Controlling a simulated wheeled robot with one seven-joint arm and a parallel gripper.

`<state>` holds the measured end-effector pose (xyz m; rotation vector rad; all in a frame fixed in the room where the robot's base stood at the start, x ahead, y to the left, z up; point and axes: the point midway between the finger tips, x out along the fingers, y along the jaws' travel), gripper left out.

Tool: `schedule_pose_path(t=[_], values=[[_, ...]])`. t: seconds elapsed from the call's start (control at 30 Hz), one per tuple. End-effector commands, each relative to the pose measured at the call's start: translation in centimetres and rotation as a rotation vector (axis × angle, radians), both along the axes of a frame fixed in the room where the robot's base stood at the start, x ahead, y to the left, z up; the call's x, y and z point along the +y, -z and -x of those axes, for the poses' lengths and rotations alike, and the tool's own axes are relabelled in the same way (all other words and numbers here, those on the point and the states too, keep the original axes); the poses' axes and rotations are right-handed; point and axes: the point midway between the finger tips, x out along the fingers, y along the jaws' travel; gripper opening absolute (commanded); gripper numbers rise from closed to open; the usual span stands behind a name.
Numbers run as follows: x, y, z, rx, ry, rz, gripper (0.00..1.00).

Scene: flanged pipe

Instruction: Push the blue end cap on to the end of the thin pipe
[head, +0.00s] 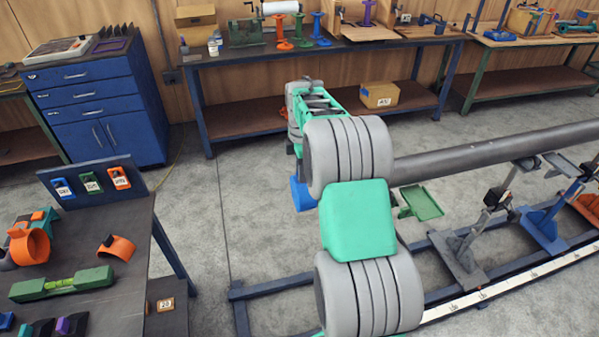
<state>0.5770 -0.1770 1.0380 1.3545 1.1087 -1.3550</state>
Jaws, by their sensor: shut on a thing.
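The blue end cap (302,194) shows in the head view just left of my arm, low under the green wrist. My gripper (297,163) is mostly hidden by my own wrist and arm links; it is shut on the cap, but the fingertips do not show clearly.
Pipe stands, one dark (466,258) and one blue (545,229), stand on a floor rail with a white scale strip (500,289). A green cradle (421,203) is below the pipe. A cluttered bench (110,275) is at left; the floor between is clear.

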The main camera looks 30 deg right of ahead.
Motion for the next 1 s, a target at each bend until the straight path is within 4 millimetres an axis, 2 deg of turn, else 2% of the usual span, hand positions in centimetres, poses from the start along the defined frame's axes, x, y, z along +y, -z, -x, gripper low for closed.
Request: schedule_pose_path(t=[0.33,0.37,0.67,1.0], values=[[0.0,-0.01,-0.01,0.0,0.0,0.0,0.0],[0.0,-0.01,-0.01,0.0,0.0,0.0,0.13],[0.0,0.0,0.0,0.0,0.0,0.0,0.38],[0.01,0.03,0.01,0.0,0.0,0.0,0.38]])
